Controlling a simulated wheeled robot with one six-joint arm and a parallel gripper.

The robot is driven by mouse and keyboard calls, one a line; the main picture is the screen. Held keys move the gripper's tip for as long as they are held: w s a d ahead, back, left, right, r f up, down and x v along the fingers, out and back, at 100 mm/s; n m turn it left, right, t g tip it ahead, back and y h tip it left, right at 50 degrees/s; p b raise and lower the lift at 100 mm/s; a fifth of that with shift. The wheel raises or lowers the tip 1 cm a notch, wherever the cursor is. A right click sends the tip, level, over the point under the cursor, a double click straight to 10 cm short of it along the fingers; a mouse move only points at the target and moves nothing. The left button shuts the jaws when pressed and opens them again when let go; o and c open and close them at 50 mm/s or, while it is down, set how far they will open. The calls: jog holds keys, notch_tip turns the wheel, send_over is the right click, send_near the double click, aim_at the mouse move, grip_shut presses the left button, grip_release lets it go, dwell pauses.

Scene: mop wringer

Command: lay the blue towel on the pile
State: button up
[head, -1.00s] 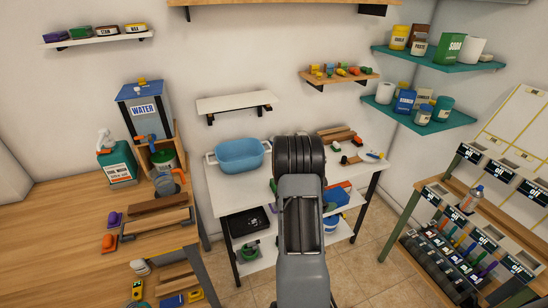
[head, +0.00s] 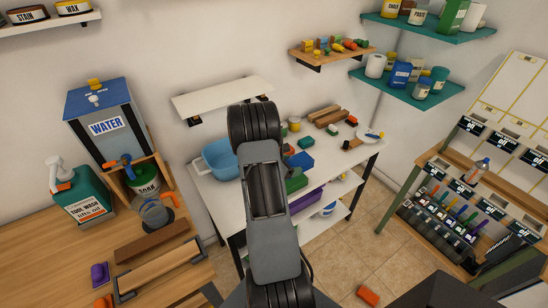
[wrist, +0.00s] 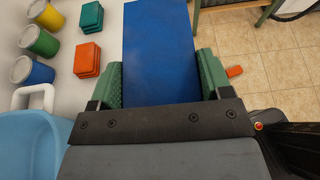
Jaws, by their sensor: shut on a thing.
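In the wrist view my gripper (wrist: 160,88), with green fingers, is shut on the blue towel (wrist: 158,45), a flat blue slab reaching out beyond the fingers. In the head view my arm hides much of the gripper; a blue patch beside it appears to be the towel (head: 300,160). On the white table below and to the left in the wrist view are a small orange-red stack (wrist: 88,60) and a teal-green stack (wrist: 90,17), both apart from the towel. I cannot tell which is the pile.
A blue tub (head: 220,158) stands at the white table's left, with several lidded pots (wrist: 38,42) near it. A white wall shelf (head: 222,97) hangs above. An orange-red block (head: 367,296) lies on the tiled floor. A wooden bench (head: 60,250) is at left.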

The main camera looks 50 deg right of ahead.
jog(key=shift+w+f, duration=0.1)
jog(key=shift+w, duration=0.4)
jog(key=shift+f, duration=0.15)
jog(key=shift+f+b, duration=2.45)
jog(key=shift+f, duration=0.65)
jog(key=o, duration=1)
jog(key=shift+a, duration=0.15)
jog(key=b+v, duration=0.2)
jog(key=v, duration=1.1)
jog(key=shift+a+r, duration=0.25)
jog(key=shift+a, duration=0.05)
